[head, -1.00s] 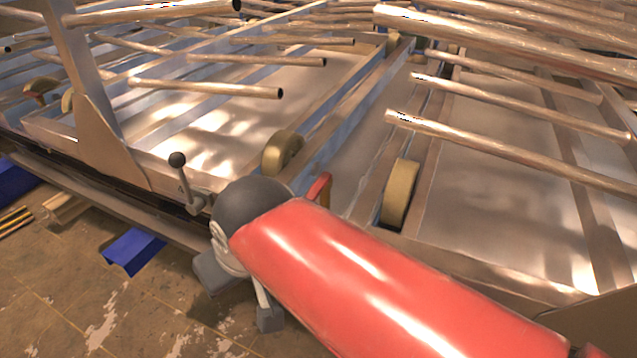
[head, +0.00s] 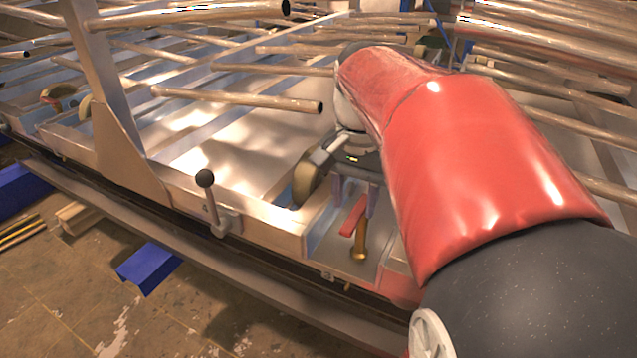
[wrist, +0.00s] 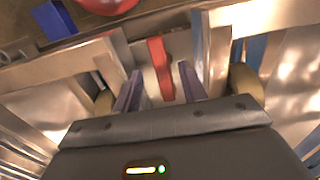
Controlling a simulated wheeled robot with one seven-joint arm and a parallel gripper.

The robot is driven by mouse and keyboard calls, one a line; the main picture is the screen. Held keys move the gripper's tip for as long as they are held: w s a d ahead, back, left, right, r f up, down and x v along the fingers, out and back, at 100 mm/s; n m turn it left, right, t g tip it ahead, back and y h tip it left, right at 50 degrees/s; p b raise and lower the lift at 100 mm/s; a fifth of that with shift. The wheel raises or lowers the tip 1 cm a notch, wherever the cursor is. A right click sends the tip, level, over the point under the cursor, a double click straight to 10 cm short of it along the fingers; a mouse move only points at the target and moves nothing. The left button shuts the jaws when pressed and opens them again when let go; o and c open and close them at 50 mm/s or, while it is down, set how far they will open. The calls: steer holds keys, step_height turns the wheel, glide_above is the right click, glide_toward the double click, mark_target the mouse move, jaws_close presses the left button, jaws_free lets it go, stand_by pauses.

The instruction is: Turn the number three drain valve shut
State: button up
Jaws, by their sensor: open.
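The drain valve has a red lever handle (head: 353,216) on a brass stem (head: 360,240), set in a narrow bay at the frame's front edge. In the wrist view the red handle (wrist: 160,68) lies lengthwise between the two fingers. My gripper (head: 354,212) is open and points down over the valve, with a finger on either side of the handle. In the wrist view my gripper (wrist: 158,80) shows a gap between each finger and the handle. I cannot tell its exact height above the handle. No number shows on the valve.
Metal frame rails wall the bay on both sides. A brass wheel (head: 306,178) stands just left of it. A black-knobbed lever (head: 207,190) rises from the front rail. Several copper-coloured pipes (head: 240,99) jut out above. A blue block (head: 148,266) lies on the floor.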

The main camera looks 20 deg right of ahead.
mark_target(357, 214)
steer(key=shift+f, duration=1.4)
jaws_close()
